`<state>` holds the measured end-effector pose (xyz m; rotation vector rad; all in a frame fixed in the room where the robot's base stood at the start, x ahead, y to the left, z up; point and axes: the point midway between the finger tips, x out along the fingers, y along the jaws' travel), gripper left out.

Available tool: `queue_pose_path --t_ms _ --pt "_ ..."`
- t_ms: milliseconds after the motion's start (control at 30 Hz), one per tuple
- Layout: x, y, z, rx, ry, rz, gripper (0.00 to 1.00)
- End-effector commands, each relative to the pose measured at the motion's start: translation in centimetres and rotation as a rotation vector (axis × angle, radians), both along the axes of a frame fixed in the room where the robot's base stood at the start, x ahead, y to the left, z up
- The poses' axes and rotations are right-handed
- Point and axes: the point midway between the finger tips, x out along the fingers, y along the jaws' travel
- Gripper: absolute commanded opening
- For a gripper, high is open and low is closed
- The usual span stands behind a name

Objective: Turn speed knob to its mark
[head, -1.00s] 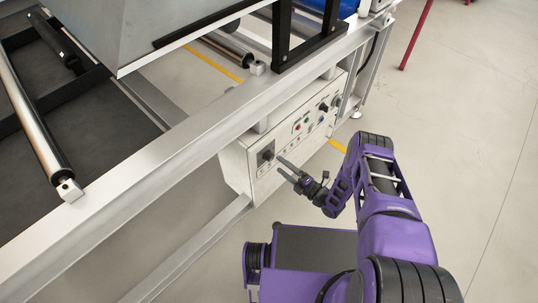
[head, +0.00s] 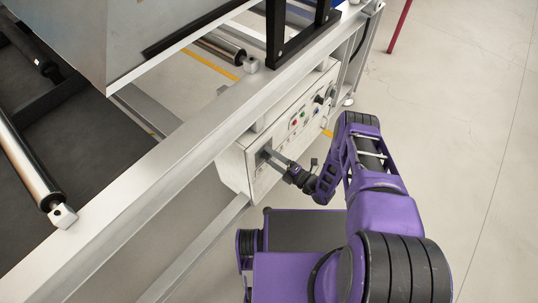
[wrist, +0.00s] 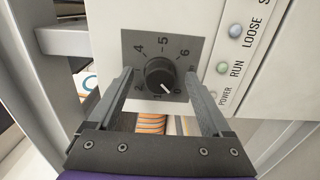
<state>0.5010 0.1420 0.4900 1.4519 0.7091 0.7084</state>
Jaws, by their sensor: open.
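The speed knob (wrist: 160,75) is a round black knob on a grey dial plate (wrist: 133,48) with printed numbers. Its white pointer line points down and slightly right, near the low numbers at the bottom of the dial. No separate coloured mark can be made out. My gripper (wrist: 158,82) is open, with one finger to the left and one to the right of the knob, and visible gaps to it. In the head view, my gripper (head: 274,160) reaches the left end of the control panel, and its fingers partly hide the knob's dial.
The white control box (head: 292,123) carries several buttons and another black knob (head: 319,99) to the right. RUN (wrist: 222,68) and LOOSE (wrist: 236,31) buttons sit right of the dial. A metal frame rail (head: 185,155) runs above the box. Floor to the right is clear.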

Motion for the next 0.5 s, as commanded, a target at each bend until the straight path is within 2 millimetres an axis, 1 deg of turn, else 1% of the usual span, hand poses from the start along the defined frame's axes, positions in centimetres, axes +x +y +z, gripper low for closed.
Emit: queue_pose_path --t_ms 267,300,367,500 --pt "-0.03 -0.01 0.01 0.000 0.000 0.000 0.83" --pt "-0.03 0.00 0.01 0.000 0.000 0.000 0.81" --pt "-0.03 0.00 0.00 0.000 0.000 0.000 0.70" --pt "-0.03 0.00 0.00 0.000 0.000 0.000 0.45"
